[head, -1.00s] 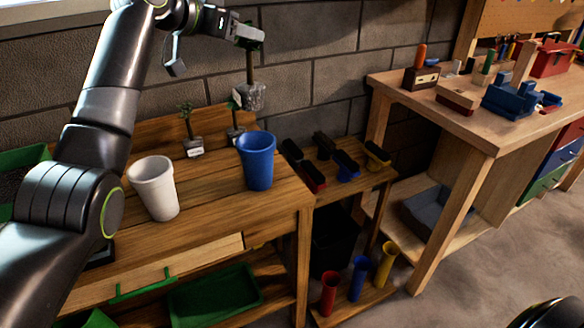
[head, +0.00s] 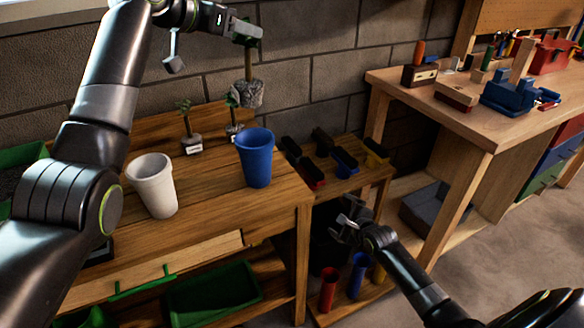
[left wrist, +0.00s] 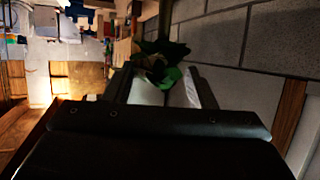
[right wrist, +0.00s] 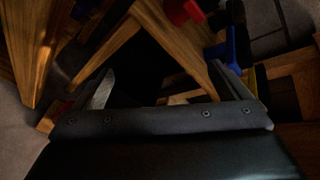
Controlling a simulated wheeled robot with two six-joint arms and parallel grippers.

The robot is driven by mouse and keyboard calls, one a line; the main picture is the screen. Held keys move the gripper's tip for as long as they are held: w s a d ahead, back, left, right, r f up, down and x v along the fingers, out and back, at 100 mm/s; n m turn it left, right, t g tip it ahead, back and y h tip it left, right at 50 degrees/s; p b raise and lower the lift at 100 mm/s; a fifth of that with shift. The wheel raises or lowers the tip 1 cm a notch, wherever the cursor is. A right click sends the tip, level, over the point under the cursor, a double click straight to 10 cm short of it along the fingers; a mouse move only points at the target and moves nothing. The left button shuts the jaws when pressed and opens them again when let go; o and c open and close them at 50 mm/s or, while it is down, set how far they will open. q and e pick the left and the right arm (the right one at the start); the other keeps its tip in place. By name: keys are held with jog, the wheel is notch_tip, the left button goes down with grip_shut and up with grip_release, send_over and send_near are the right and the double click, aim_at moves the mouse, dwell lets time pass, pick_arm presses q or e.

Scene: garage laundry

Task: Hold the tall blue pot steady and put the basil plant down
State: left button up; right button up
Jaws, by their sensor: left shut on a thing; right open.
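The tall blue pot (head: 255,160) stands upright on the wooden potting bench, near its right end. My left gripper (head: 246,38) is shut on the basil plant, high above and behind the blue pot. The plant's bare stem and grey root ball (head: 248,93) hang below the gripper. Its green leaves (left wrist: 162,64) show at the fingers in the left wrist view. My right gripper (head: 346,222) is open and empty, right of the bench and lower than the pot, apart from it. Its spread fingers show in the right wrist view (right wrist: 168,88).
A white pot (head: 152,187) stands left of the blue pot. Two small plants (head: 190,135) (head: 234,118) stand behind them. A low shelf with brushes (head: 345,162) and coloured tubes (head: 358,275) is right of the bench. A workbench (head: 440,112) stands further right.

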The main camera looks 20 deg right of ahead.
jog(key=w+a+r+m+t+y, duration=0.1)
jog(key=w+r+m+t, duration=0.15)
jog(key=r, duration=0.55)
jog(key=w+a+r+m+t+y, duration=0.1)
jog(key=w+r+m, duration=0.25)
jog(key=r, duration=0.55)
jog(key=y, duration=0.6)
send_near(256, 157)
jog(key=shift+n, duration=0.3)
jog(key=w+d+f, duration=0.2)
jog(key=f, duration=0.1)
jog(key=shift+w+d, duration=0.15)
jog(key=shift+w+a+r, duration=0.1)
jog(key=shift+a+r, duration=0.05)
jog(key=shift+a, duration=0.1)
jog(key=x, duration=1.1)
jog(key=shift+w+a, duration=0.1)
jog(key=shift+w, duration=0.2)
jog(key=shift+c, duration=0.5)
jog(key=c, duration=1)
pick_arm(q)
jog(key=shift+h, duration=0.3)
notch_tip(256, 157, down, 15)
jog(key=shift+a+f, duration=0.1)
jog(key=shift+a, duration=0.05)
pick_arm(e)
jog(key=shift+o, duration=0.2)
